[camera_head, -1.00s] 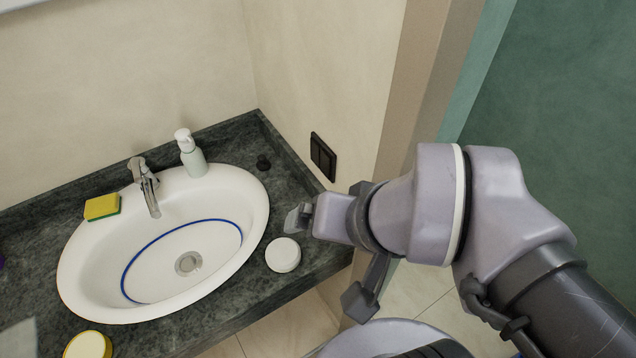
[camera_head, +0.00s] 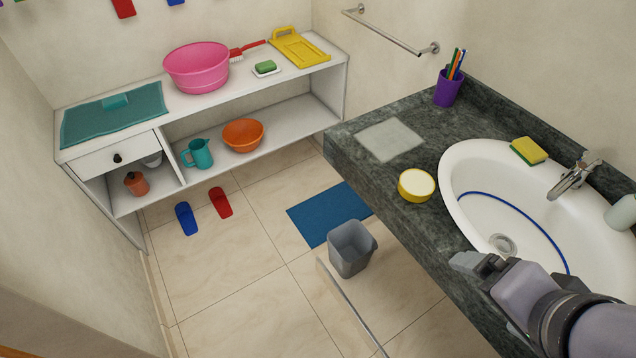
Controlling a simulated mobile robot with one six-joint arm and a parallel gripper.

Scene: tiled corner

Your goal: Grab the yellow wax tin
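The yellow wax tin (camera_head: 416,185) is a short round tin with a yellow side and a pale cream top. It sits upright on the dark stone counter (camera_head: 362,190), between the counter's front edge and the sink's left rim. My gripper (camera_head: 474,264) is at the lower right, over the counter's front edge near the sink. It is apart from the tin, nearer to me and to the right. Nothing shows held at its tip. The fingers are seen edge-on, so their opening is unclear.
The white sink (camera_head: 452,172) is right of the tin, with a yellow-green sponge (camera_head: 528,150) and a tap (camera_head: 574,176) behind. A pale square mat (camera_head: 389,139) and a purple cup of pens (camera_head: 448,88) are beyond it. A grey bin (camera_head: 351,248) stands on the floor.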

